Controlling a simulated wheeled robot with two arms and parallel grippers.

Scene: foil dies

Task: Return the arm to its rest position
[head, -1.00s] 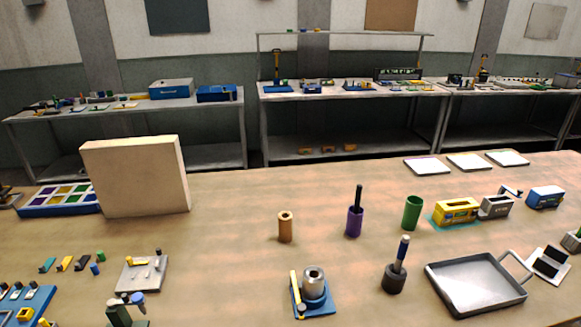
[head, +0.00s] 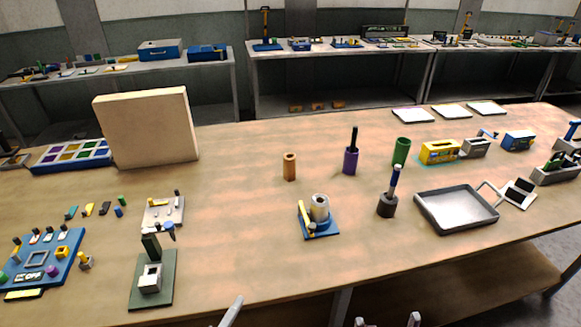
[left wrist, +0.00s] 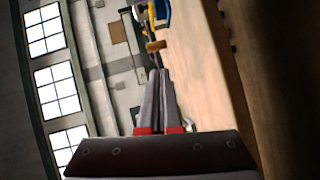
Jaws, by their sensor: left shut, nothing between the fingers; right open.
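My left gripper (head: 232,311) shows at the bottom edge of the head view, in front of the table's near edge. In the left wrist view its two grey fingers (left wrist: 159,85) are together with nothing between them. The picture there is tilted, with windows and wall at left and the wooden table top at right. My right gripper (head: 388,320) shows only its fingertips at the bottom edge. They are apart and empty. Both grippers are clear of the things on the table (head: 250,255). Most of both arms is out of view.
Near the front edge stand a green fixture (head: 152,290) and a blue base with a metal cylinder (head: 319,215). A grey tray (head: 456,209) lies at right. A beige block (head: 147,128) stands at back left. The front middle of the table is bare.

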